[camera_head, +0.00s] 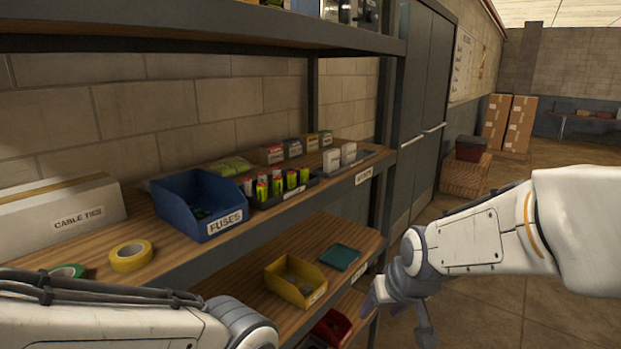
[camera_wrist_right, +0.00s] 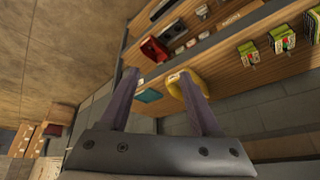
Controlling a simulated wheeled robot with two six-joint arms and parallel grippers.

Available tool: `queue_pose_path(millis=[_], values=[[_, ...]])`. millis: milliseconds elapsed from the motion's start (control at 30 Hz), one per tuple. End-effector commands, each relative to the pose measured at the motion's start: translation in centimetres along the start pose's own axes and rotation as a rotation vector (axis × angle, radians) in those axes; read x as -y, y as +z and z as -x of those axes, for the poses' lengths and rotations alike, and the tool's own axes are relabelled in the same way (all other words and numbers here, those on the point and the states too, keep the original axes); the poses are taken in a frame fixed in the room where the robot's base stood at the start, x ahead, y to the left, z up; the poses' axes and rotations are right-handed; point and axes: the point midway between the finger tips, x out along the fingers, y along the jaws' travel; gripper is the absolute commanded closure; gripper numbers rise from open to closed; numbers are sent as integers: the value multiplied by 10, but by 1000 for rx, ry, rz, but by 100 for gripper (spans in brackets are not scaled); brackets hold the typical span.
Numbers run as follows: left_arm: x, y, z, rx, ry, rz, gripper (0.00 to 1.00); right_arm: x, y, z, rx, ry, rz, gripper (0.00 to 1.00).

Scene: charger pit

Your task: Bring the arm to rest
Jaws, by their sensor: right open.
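My right gripper (camera_head: 398,312) hangs in front of the shelf unit, at the right end of its lower boards, with its fingers pointing down. In the right wrist view its two fingers (camera_wrist_right: 160,104) stand apart with nothing between them, so it is open and empty. My right arm (camera_head: 480,237) comes in from the right. My left arm (camera_head: 110,315) crosses the lower left of the head view, and its gripper is out of the picture.
The shelf holds a blue fuses bin (camera_head: 190,222), yellow tape (camera_head: 131,256) and a cable ties box (camera_head: 70,207). A yellow bin (camera_head: 286,292) and teal tray (camera_head: 340,257) sit on the lower board. A crate (camera_head: 466,180) stands beyond the grey cabinet. Open floor lies right.

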Motion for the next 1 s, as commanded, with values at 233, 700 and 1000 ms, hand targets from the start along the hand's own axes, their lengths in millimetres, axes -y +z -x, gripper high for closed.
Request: queue_pose_path(millis=[233, 700, 1000], values=[[0, 0, 0, 0, 0, 0, 50, -32, 74, -22, 146, 59, -38, 36], [0, 0, 0, 0, 0, 0, 50, 6, 135, -8, 287, 17, 94, 36], [0, 0, 0, 0, 0, 0, 50, 70, 170, 32, 367, -82, 330, 36]])
